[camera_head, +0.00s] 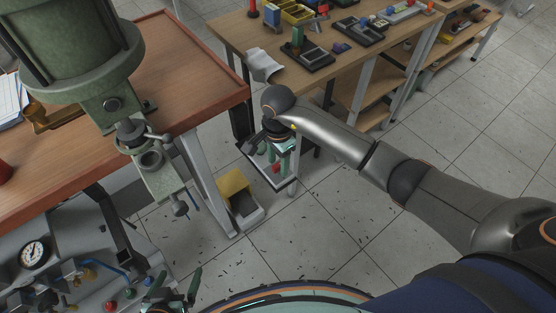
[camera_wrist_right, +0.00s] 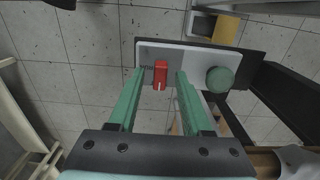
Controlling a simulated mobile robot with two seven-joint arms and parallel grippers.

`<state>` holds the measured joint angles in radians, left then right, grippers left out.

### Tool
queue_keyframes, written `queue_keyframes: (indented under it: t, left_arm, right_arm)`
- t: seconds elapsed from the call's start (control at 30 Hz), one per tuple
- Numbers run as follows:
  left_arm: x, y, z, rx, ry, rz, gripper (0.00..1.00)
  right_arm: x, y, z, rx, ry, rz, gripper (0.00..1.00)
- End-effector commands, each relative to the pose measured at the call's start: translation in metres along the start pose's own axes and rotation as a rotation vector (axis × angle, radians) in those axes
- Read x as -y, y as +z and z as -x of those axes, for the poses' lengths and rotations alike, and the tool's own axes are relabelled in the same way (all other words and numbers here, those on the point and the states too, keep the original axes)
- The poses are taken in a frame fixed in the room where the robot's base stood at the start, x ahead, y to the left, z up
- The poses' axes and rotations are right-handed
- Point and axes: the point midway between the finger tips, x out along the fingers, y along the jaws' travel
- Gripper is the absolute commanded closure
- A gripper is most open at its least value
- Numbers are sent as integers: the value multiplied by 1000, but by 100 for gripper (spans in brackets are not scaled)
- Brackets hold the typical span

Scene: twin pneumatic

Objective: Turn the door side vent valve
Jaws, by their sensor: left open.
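A red valve handle (camera_wrist_right: 160,74) stands on a pale panel (camera_wrist_right: 190,55) in the right wrist view, with small unreadable lettering to its left. A round green knob (camera_wrist_right: 220,79) sits on the same panel to the right. My right gripper (camera_wrist_right: 160,73) is open, with one green finger on each side of the red handle and visible gaps between. My left gripper (camera_head: 176,278) is open and empty at the bottom left.
A grey bin with a yellow item (camera_head: 238,190) stands on the floor beside the panel. A wooden table (camera_head: 190,75) with a green press (camera_head: 75,55) is at left, and a pressure gauge (camera_head: 33,253) below it. A bench (camera_head: 235,30) with trays stands behind.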

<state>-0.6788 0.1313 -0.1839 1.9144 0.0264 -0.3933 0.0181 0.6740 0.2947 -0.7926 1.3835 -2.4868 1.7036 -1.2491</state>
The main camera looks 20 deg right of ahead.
Motion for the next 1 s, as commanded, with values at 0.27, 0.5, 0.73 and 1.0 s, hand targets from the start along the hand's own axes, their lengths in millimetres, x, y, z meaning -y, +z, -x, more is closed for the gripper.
queue_keyframes:
  t: [0.27, 0.5, 0.73, 1.0]
  left_arm:
    - [0, 0, 0, 0, 0, 0, 2]
    - [0, 0, 0, 0, 0, 0, 2]
    - [0, 0, 0, 1, 0, 0, 2]
    - [0, 1, -1, 1, 0, 0, 2]
  right_arm:
    - [0, 0, 0, 0, 0, 0, 83]
    - [0, 0, 0, 0, 0, 0, 100]
    - [0, 0, 1, 0, 0, 0, 100]
    - [0, -1, 0, -1, 0, -26, 100]
